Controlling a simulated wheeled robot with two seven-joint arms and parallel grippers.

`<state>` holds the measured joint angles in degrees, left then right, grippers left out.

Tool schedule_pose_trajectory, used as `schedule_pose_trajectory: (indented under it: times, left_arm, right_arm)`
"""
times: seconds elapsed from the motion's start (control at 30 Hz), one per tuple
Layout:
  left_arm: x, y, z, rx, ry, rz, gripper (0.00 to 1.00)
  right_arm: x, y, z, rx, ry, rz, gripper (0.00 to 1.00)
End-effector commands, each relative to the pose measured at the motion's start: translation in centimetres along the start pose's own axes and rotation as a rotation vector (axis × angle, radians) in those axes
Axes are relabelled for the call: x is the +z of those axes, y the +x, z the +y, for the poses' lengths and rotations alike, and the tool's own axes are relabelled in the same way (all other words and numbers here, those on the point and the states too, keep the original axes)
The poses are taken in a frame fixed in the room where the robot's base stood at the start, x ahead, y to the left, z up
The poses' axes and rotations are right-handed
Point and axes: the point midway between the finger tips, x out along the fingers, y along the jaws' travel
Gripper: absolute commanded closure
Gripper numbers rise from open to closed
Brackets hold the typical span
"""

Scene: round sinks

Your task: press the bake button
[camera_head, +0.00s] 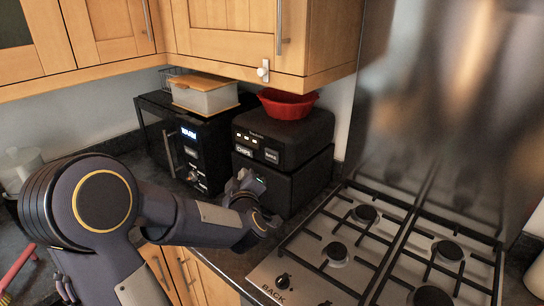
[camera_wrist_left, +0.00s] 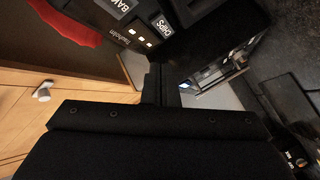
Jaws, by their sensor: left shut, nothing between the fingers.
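The bake button (camera_head: 271,155) is a labelled button at the right of the front panel of a black air fryer (camera_head: 290,190). The chips button (camera_head: 243,152) is to its left. My left gripper (camera_head: 245,180) is shut and empty, in front of the fryer and below the panel. In the left wrist view the shut fingers (camera_wrist_left: 167,85) point toward the fryer. The bake button (camera_wrist_left: 118,6) is cut off by the top edge there, with the chips button (camera_wrist_left: 160,26) beside it. I see no contact with either button.
A black microwave (camera_head: 185,140) with a lidded container (camera_head: 203,95) on top stands left of the fryer. A red bowl (camera_head: 287,104) sits on the fryer. A gas hob (camera_head: 380,250) is to the right. Wooden cupboards (camera_head: 240,45) hang above.

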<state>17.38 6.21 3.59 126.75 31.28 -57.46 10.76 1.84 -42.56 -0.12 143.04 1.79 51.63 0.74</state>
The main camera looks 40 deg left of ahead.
Motion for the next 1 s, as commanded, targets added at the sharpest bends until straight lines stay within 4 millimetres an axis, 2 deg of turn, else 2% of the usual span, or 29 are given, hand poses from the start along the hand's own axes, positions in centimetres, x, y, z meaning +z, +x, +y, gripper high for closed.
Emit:
schedule_pose_trajectory:
  times: [0.43, 0.6, 1.0]
  left_arm:
    - [3.0, 4.0, 3.1, -0.001, 0.0, -0.004, 1.0]
    - [3.9, 5.2, 3.8, 0.002, -0.001, -0.002, 1.0]
    - [4.3, 5.8, 4.3, 0.0, 0.0, -0.001, 1.0]
  right_arm:
    - [-0.8, -1.6, -0.7, 0.0, 0.0, 0.0, 0.15]
    - [-0.7, -1.3, -0.6, 0.0, 0.0, 0.0, 0.15]
    - [-0.7, -1.3, -0.6, 0.0, 0.0, 0.0, 0.15]
